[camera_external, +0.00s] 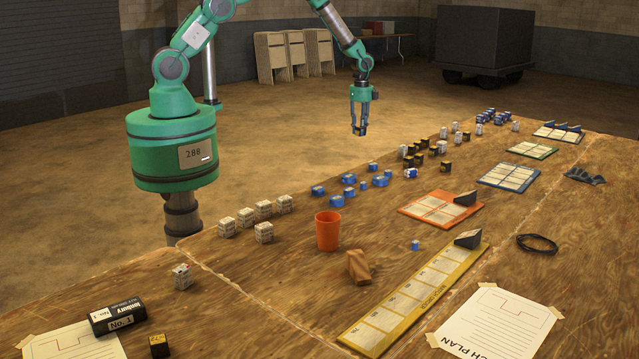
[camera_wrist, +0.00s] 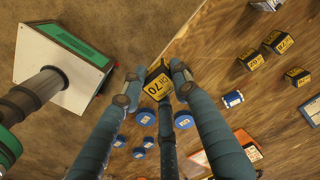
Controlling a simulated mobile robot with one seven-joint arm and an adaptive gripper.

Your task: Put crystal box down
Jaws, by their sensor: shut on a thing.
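My gripper (camera_external: 361,122) is shut on a small black and yellow box (camera_wrist: 158,83), which I take as the crystal box. Its yellow label, with "70" on it, faces up in the wrist view. The blue fingers close around it. In the camera_external view the held box (camera_external: 360,131) is small at the fingertips and hangs in the air near the far-left edge of the wooden table (camera_external: 330,278). Similar black and yellow boxes (camera_external: 445,166) stand on the table, and they also show at the right of the wrist view (camera_wrist: 278,41).
Blue components (camera_external: 380,181) and white blocks (camera_external: 263,209) line the table's left edge. An orange cup (camera_external: 327,231), a brown block (camera_external: 359,267), a yellow tray strip (camera_external: 372,338) and an orange mat (camera_external: 420,209) lie nearer. Bare wood lies between them.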

